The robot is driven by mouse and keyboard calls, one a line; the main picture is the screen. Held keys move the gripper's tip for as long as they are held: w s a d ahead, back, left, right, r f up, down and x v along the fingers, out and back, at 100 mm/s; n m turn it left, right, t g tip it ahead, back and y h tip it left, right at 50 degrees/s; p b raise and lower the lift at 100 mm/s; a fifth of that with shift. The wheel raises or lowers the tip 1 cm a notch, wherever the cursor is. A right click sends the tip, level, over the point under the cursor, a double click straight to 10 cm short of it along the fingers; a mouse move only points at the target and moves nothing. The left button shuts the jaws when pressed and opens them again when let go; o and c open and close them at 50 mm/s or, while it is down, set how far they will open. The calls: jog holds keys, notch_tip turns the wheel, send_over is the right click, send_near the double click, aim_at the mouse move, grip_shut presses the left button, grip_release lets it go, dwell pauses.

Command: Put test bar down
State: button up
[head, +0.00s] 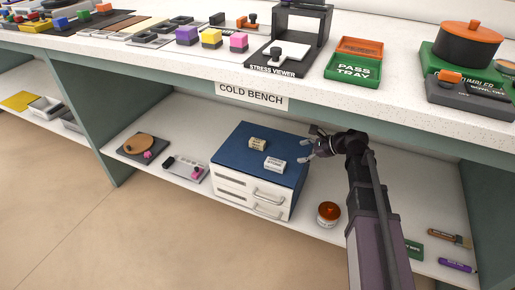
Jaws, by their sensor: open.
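A small beige labelled block (257,144) and a small white labelled block (274,164) lie apart on the blue top of a white drawer unit (256,130) on the lower shelf. Their labels are too small to read, so I cannot tell which, if either, is the test bar. My gripper (308,144) is open at the right edge of the blue top, right of both blocks. Nothing shows between its fingers.
The bench top (215,65) overhangs the shelf. A dark board with a brown disc (142,147) and a grey tray (185,169) lie to the left. Both drawers look shut.

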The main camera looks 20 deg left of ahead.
jog(key=a+m+y, duration=0.1)
jog(key=w+a+r+m, duration=0.1)
jog(key=a, duration=0.1)
jog(key=w+a+r+m+y, duration=0.1)
jog(key=a+m, duration=0.1)
jog(key=shift+w+r+y+b, duration=0.2)
jog(key=shift+y+b, duration=0.1)
jog(key=shift+b, duration=0.1)
jog(key=shift+f, duration=0.15)
jog(key=b, duration=0.3)
send_near(258, 140)
jog(key=x, duration=0.3)
jog(key=shift+s+a+f, duration=0.1)
jog(key=shift+a+f, duration=0.15)
jog(key=shift+a, duration=0.05)
jog(key=shift+a+f, duration=0.15)
jog(key=shift+a, duration=0.5)
